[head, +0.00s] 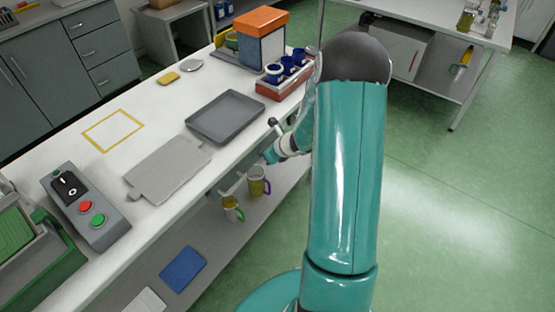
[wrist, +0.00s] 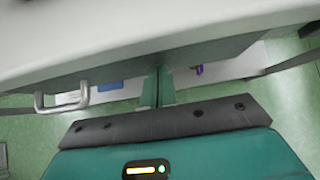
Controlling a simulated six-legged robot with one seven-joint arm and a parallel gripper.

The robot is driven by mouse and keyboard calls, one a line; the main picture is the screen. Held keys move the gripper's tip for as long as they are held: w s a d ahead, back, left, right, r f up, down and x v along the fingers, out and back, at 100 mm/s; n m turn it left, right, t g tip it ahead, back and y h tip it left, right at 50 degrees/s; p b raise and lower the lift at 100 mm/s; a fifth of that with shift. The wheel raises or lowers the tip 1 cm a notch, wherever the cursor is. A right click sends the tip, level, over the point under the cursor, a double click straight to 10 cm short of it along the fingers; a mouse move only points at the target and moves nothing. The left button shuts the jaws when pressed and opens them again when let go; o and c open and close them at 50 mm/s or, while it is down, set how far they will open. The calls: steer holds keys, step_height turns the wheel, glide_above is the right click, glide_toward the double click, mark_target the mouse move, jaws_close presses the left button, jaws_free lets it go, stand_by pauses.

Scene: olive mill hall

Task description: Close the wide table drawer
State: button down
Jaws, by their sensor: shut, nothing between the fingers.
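The wide table drawer shows in the wrist view as a grey front (wrist: 110,75) under the white table top (wrist: 110,30). Its metal bar handle (wrist: 62,102) is at the left. My gripper (wrist: 158,72) is shut and empty, to the right of the handle. Its fingertips are at or very near the drawer front; I cannot tell if they touch. In the head view my gripper (head: 268,158) is at the table's front edge, and the pale handle (head: 231,186) shows below the edge. How far the drawer stands out is unclear.
A grey tray (head: 226,117), a grey board (head: 168,170) and a button box (head: 86,206) lie on the table top. The floor at right is clear.

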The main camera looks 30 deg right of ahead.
steer(key=shift+w+a+r, duration=0.1)
steer(key=shift+w+a, duration=0.2)
steer(key=shift+w, duration=0.45)
